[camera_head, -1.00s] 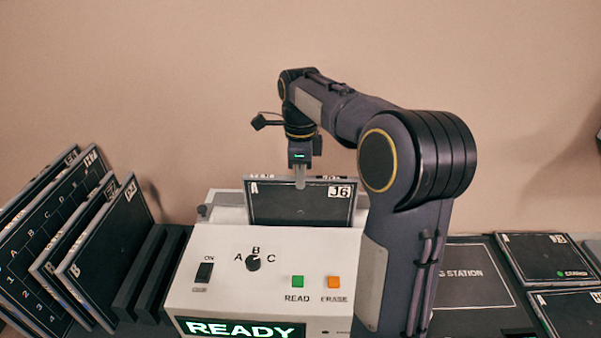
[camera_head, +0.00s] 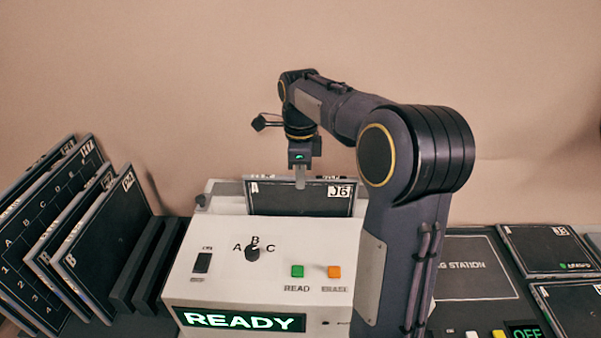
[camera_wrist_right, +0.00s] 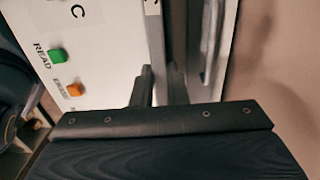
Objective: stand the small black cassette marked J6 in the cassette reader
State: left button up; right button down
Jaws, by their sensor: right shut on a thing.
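The small black cassette marked J6 (camera_head: 300,200) stands upright in the slot at the back of the white cassette reader (camera_head: 215,255). Its lower part is hidden behind the reader's front housing. My right gripper (camera_head: 300,180) comes down from above and is shut on the cassette's top edge. In the right wrist view the two fingers (camera_wrist_right: 162,85) sit on either side of the thin cassette (camera_wrist_right: 156,40). The reader's display (camera_head: 240,321) reads READY. My left gripper is out of view.
Several larger black cassettes (camera_head: 110,235) lean in a dark rack (camera_head: 150,265) left of the reader. At right lie a flat dark station panel (camera_head: 470,285) and more black cassettes (camera_head: 545,250). A plain wall (camera_head: 150,70) stands behind.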

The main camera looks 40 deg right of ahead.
jog(key=shift+f, duration=0.2)
jog(key=c, duration=1.3)
grip_release()
jog(key=shift+c, duration=0.2)
notch_tip(320, 180, up, 8)
jog(key=shift+f, duration=0.1)
notch_tip(320, 180, up, 6)
jog(key=p, duration=0.7)
